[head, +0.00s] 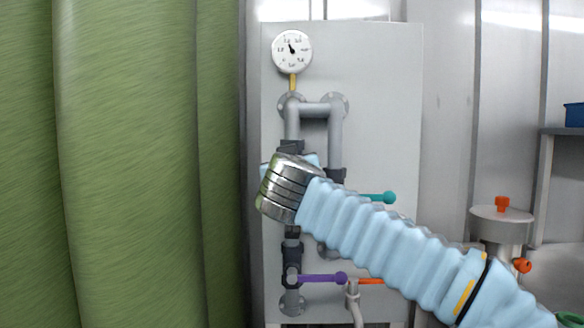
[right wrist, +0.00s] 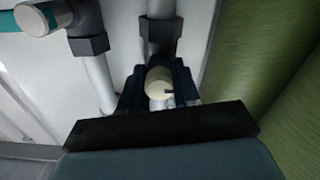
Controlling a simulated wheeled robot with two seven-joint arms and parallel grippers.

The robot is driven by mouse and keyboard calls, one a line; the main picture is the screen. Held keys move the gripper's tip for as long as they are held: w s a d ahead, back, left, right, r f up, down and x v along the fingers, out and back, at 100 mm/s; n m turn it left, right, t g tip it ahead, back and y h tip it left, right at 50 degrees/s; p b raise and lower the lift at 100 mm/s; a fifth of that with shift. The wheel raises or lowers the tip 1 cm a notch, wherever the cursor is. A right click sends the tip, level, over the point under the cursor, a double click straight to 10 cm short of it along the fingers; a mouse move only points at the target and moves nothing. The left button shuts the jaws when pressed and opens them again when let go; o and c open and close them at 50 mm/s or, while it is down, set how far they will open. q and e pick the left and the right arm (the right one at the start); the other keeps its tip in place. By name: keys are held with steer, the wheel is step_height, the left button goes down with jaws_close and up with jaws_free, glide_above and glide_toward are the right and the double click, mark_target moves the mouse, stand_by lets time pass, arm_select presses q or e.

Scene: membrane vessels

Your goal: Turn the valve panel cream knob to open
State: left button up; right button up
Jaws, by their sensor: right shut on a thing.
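The light grey valve panel (head: 385,90) stands in the middle of the head view, with grey pipes (head: 335,140) on it. The cream knob (right wrist: 158,82) shows in the right wrist view on a dark valve body, in front of the grey pipe. My right gripper (right wrist: 160,92) has its dark fingers on either side of the knob, shut on it. A small dark mark shows on the knob's face. In the head view my right arm comes in from the lower right and its wrist hides the knob and the fingers. My left gripper is out of view.
A teal handle (head: 380,197), a purple handle (head: 320,278) and an orange handle (head: 370,281) stick out near my right arm. A round gauge (head: 292,50) sits above the pipes. Large green cylinders (head: 120,160) fill the left. A grey vessel (head: 501,222) stands at right.

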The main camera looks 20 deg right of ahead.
steer(key=shift+f, duration=0.2)
steer(key=o, duration=1.1)
steer(key=shift+r, duration=0.15)
steer(key=shift+c, duration=0.2)
steer(key=v, duration=1.4)
steer(key=shift+b, duration=0.35)
steer(key=shift+w, duration=0.1)
